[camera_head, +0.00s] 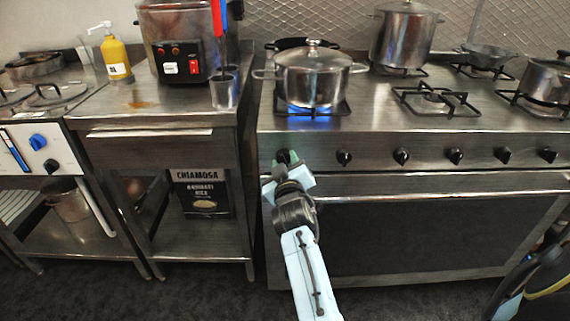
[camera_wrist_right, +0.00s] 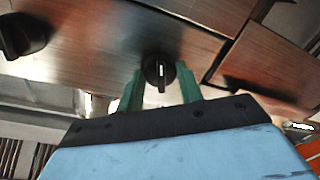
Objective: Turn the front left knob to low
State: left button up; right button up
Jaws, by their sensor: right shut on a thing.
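The front left knob (camera_wrist_right: 158,72) is black with a white mark and sits at the left end of the stove's front panel. In the right wrist view it lies between the two green fingers of my right gripper (camera_head: 287,158), which is shut on it. A blue flame (camera_head: 312,109) burns under the lidded steel pot (camera_head: 312,80) on the front left burner. My left gripper is not in view.
Several more black knobs, such as one nearby (camera_head: 344,158), line the panel to the right. The oven handle (camera_head: 420,191) runs just below. A steel counter (camera_head: 150,105) with a metal cup (camera_head: 224,92) stands to the left, across a narrow gap.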

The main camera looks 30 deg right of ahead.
dwell(0.5)
jog(key=o, duration=1)
